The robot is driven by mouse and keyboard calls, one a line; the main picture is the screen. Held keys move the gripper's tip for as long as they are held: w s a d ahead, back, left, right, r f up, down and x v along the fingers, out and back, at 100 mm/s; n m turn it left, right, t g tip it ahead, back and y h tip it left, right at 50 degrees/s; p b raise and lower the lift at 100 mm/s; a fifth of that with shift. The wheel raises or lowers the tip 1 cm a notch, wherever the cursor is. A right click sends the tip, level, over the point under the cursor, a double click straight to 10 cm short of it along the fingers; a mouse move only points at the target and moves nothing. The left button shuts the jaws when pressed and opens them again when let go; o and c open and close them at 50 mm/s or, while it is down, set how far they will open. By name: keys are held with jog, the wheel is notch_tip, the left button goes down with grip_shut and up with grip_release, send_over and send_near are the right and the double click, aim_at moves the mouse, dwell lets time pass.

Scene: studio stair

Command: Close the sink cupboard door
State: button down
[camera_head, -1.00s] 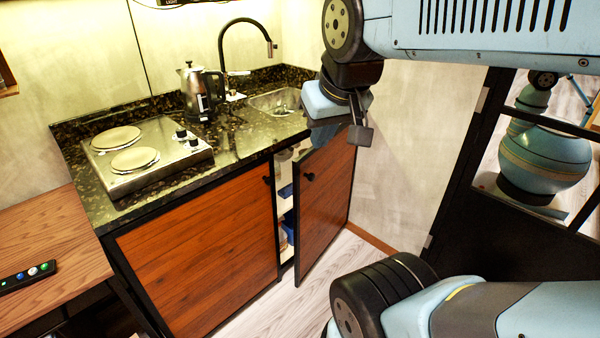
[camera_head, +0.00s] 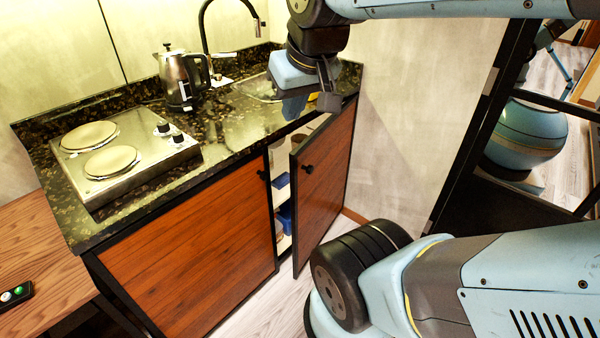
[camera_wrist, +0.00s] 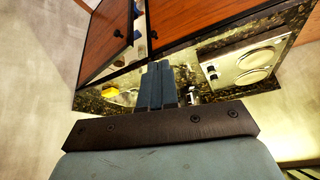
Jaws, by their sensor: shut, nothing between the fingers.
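The sink cupboard door (camera_head: 324,185) is a wood-brown panel with a black frame and a black knob. It stands partly open, hinged on its right side, with its free left edge swung out. It also shows in the wrist view (camera_wrist: 103,38). My gripper (camera_head: 290,114) is shut and empty, its dark blue fingers pointing down over the counter near the sink, above the door's top. In the wrist view the closed fingers (camera_wrist: 159,66) lie beside the cupboard opening. I see no clear contact with the door.
The neighbouring cupboard door (camera_head: 195,255) is closed. Blue items (camera_head: 284,217) show inside the gap. A kettle (camera_head: 181,78), hob (camera_head: 122,160) and faucet (camera_head: 206,35) stand on the counter. A dark framed mirror or glass panel (camera_head: 455,180) is at right.

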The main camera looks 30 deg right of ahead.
jog(key=w+d+f+m+g+y, duration=0.2)
jog(key=w+d+f+y, duration=0.35)
jog(key=w+f, duration=0.35)
jog(key=w+d+f+m+g+y, duration=0.15)
jog(key=w+d+f+y, duration=0.25)
jog(key=w+f+y, duration=0.55)
jog(key=d+f+m+t+h, duration=0.1)
jog(key=d+f+m+t, duration=0.1)
jog(key=d+f+t, duration=0.45)
jog(key=d+f+m+t, duration=0.15)
jog(key=d+f, duration=0.25)
jog(key=f, duration=0.5)
jog(key=m+t+h, duration=0.5)
jog(key=t, duration=0.1)
send_near(304, 178)
jog(key=x, duration=0.7)
jog(key=shift+r, duration=0.1)
